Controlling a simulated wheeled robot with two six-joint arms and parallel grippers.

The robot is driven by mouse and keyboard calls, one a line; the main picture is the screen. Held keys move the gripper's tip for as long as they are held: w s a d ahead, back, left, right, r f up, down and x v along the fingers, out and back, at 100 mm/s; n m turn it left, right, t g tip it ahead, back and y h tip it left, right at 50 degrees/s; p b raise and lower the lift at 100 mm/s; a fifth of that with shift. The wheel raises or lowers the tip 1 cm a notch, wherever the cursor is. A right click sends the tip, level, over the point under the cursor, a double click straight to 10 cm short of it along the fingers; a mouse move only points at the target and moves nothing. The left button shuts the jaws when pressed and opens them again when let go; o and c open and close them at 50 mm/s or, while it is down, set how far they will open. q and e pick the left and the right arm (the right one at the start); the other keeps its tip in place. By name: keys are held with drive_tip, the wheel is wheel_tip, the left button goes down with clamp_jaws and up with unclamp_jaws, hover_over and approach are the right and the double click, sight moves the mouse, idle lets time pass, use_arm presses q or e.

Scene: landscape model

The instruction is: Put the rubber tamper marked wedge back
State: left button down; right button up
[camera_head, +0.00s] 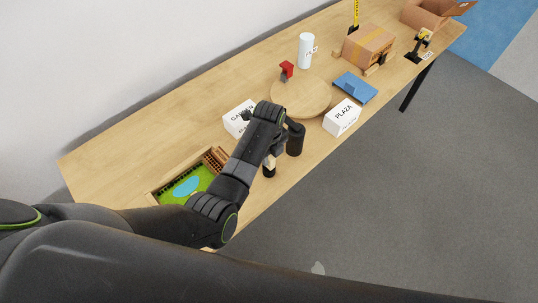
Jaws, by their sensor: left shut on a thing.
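My left gripper (270,158) is over the front edge of the table, in front of the white block lettered GARDEN. Its fingers are mostly hidden by my own arm. It is shut on a small tool with a pale handle and a dark lower end, which looks like the rubber tamper (269,171). No wedge mark can be read on it. I cannot tell whether its dark end touches the table. My right gripper is not in view.
The landscape tray (155,194) with green ground is left of the gripper. GARDEN (234,122) and PLAZA (342,119) blocks flank a round wooden board (302,97). A white bottle (306,52), blue piece (355,87) and cardboard box (368,45) stand farther back.

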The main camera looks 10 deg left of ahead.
use_arm(q)
drive_tip(key=shift+f, duration=0.2)
idle(0.5)
drive_tip(key=c, duration=1.2)
unclamp_jaws()
drive_tip(key=shift+o, duration=0.2)
drive_tip(key=shift+r, duration=0.1)
wheel_tip(320, 180, up, 17)
drive_tip(key=p, duration=0.4)
drive_tip(key=shift+s, duration=0.1)
